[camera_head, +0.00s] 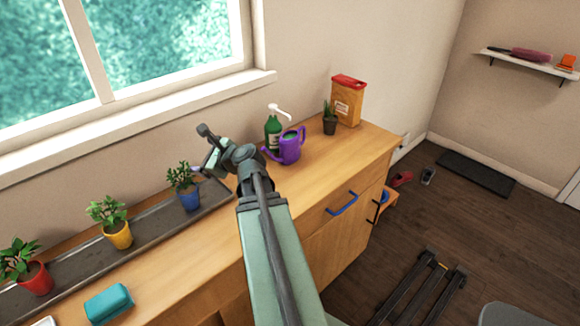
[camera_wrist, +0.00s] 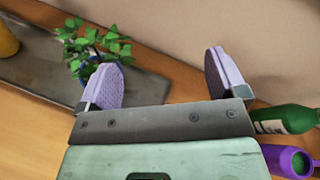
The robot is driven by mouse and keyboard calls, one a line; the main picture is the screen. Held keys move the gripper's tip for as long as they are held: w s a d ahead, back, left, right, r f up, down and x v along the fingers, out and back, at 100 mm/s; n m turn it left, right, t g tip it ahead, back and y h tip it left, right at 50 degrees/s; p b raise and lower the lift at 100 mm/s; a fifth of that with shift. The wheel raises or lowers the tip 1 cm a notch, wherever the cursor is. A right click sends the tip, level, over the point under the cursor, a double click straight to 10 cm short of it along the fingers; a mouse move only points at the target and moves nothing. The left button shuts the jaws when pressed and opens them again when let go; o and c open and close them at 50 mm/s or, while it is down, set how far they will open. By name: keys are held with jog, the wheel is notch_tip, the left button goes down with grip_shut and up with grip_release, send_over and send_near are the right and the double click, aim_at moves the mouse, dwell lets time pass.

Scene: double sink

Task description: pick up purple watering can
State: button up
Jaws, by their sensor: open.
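The purple watering can (camera_head: 289,148) stands on the wooden counter, right of my gripper and in front of a green pump bottle. Part of it also shows at the lower right edge of the wrist view (camera_wrist: 288,160). My gripper (camera_head: 201,164) is at the end of my arm, above the counter between the blue-potted plant and the can. In the wrist view the two lilac fingers (camera_wrist: 166,80) are wide apart with nothing between them. The gripper is apart from the can.
The green pump bottle (camera_head: 273,134) stands close behind the can. A small dark-potted plant (camera_head: 330,124) and an orange box with a red lid (camera_head: 346,103) are further right. The blue-potted plant (camera_head: 189,200) stands on a grey tray (camera_head: 150,231). A teal block (camera_head: 109,303) lies at front left.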

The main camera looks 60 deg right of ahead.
jog(key=s+d+m+t+h+b, duration=0.1)
jog(key=s+d+m+h+b, duration=0.15)
jog(key=d+m, duration=0.3)
jog(key=s+d+m+h+b, duration=0.1)
jog(key=s+d+m+h, duration=0.35)
jog(key=d, duration=0.25)
jog(key=m+g+h+b, duration=0.3)
jog(key=m+h+b, duration=0.25)
jog(key=b, duration=0.25)
send_near(292, 146)
jog(key=shift+w+d+f+n+h, duration=0.1)
jog(key=shift+w+d+n+h, duration=0.1)
jog(key=shift+w, duration=0.3)
jog(key=shift+w+d+f+n+h, duration=0.1)
jog(key=shift+w+d, duration=0.1)
jog(key=shift+w, duration=0.3)
jog(key=shift+s+d+f+b, duration=0.1)
jog(key=shift+s+f+b, duration=0.1)
jog(key=shift+b, duration=0.15)
jog(key=shift+r, duration=0.2)
jog(key=shift+w+d, duration=0.15)
jog(key=shift+d, duration=0.1)
jog(key=x, duration=1)
jog(key=shift+w+d, duration=0.1)
jog(key=c, duration=0.9)
